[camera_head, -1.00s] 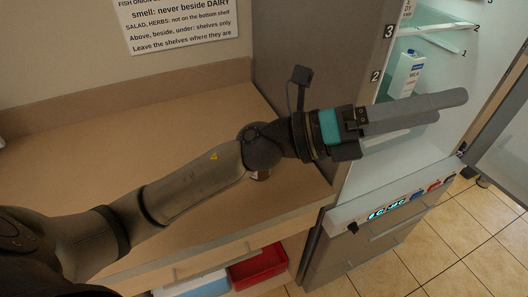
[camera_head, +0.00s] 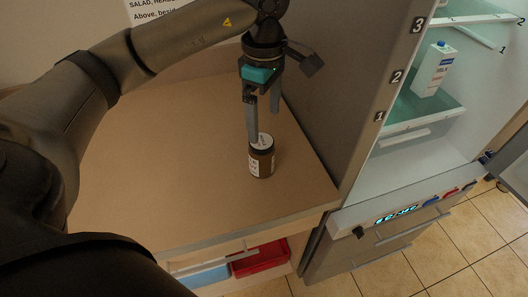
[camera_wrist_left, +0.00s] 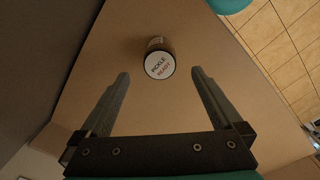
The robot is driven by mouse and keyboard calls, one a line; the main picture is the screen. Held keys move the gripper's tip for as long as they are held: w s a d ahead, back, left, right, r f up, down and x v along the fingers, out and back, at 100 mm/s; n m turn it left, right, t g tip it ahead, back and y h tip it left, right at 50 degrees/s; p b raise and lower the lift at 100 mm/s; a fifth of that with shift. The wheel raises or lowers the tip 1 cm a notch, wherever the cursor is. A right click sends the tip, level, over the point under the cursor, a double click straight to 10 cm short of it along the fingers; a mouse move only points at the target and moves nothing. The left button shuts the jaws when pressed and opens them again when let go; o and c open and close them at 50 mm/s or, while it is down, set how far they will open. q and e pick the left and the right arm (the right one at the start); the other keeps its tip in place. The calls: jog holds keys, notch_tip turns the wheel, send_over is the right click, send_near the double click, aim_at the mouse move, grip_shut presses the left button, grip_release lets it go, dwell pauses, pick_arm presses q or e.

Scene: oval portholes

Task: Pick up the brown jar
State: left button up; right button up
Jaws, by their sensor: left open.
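The brown jar (camera_head: 262,163) stands upright on the counter in the head view, with a white lid and a pale label. In the left wrist view the jar (camera_wrist_left: 160,63) shows from above, its white lid reading "PICKLE READY". My left gripper (camera_head: 263,126) points down over the counter, open and empty. In the head view one finger overlaps the jar's lid. In the left wrist view the jar lies ahead of the open fingertips (camera_wrist_left: 160,73), near the middle of the gap; contact cannot be told. My right gripper is not in view.
The wooden counter (camera_head: 190,190) is otherwise clear around the jar. The open fridge stands to the right, with a milk carton (camera_head: 433,68) on a shelf. A red bin (camera_head: 260,258) sits below the counter's front edge.

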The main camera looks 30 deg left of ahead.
aim_at(264, 143)
pick_arm(q)
notch_tip(264, 143, down, 9)
jog(key=shift+f, duration=0.1)
jog(key=shift+a+f+b, duration=0.15)
jog(key=shift+f, duration=1.25)
jog(key=shift+a+f+b, duration=0.15)
jog(key=shift+f, duration=1.25)
jog(key=shift+w+r, duration=0.1)
grip_shut()
